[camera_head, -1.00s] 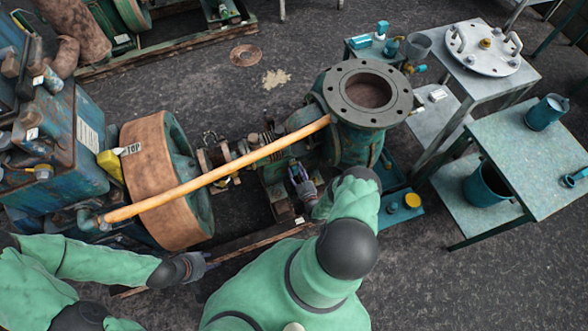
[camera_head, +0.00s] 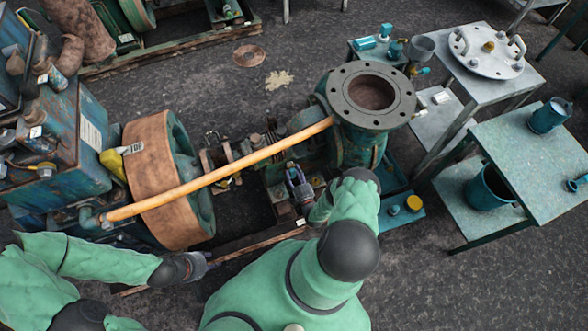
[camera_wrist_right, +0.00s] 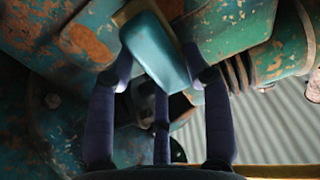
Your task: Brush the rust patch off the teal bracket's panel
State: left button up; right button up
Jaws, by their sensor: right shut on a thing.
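My right gripper (camera_head: 298,185) is low among the pump parts, beside the green pump casing (camera_head: 360,143). In the right wrist view its dark fingers (camera_wrist_right: 160,75) are shut on a teal block-like tool (camera_wrist_right: 155,50). A tan strip shows at the tool's far end; bristles cannot be made out. Green-teal metal with orange rust (camera_wrist_right: 88,42) lies behind and left of the tool. I cannot tell which surface is the bracket's panel, or whether the tool touches it. My left gripper (camera_head: 203,266) is low at the left, near the rusty wheel; its jaws are too small to read.
A long orange-tan pipe (camera_head: 220,172) crosses above the machine, left of my right gripper. A large rusty wheel (camera_head: 158,180) stands at the left. Grey and teal tables (camera_head: 530,150) with a bucket (camera_head: 488,187) stand at the right. Dark floor is open beyond the pump.

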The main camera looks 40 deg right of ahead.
jog(key=shift+w+a, duration=0.3)
jog(key=shift+a, duration=0.65)
jog(key=shift+w+a, duration=0.3)
jog(key=shift+a, duration=0.6)
jog(key=shift+d, duration=0.1)
jog(key=shift+s+d, duration=0.3)
jog(key=shift+d, duration=0.55)
jog(key=shift+s+d, duration=0.3)
jog(key=shift+d, duration=0.55)
jog(key=shift+s+d, duration=0.25)
jog(key=shift+d, duration=0.45)
jog(key=shift+s+d, duration=0.2)
jog(key=shift+d, duration=0.55)
jog(key=shift+s+d, duration=0.25)
jog(key=shift+d, duration=0.45)
jog(key=shift+s+d, duration=0.3)
jog(key=shift+d, duration=0.65)
jog(key=shift+s+d, duration=0.25)
jog(key=shift+d, duration=0.65)
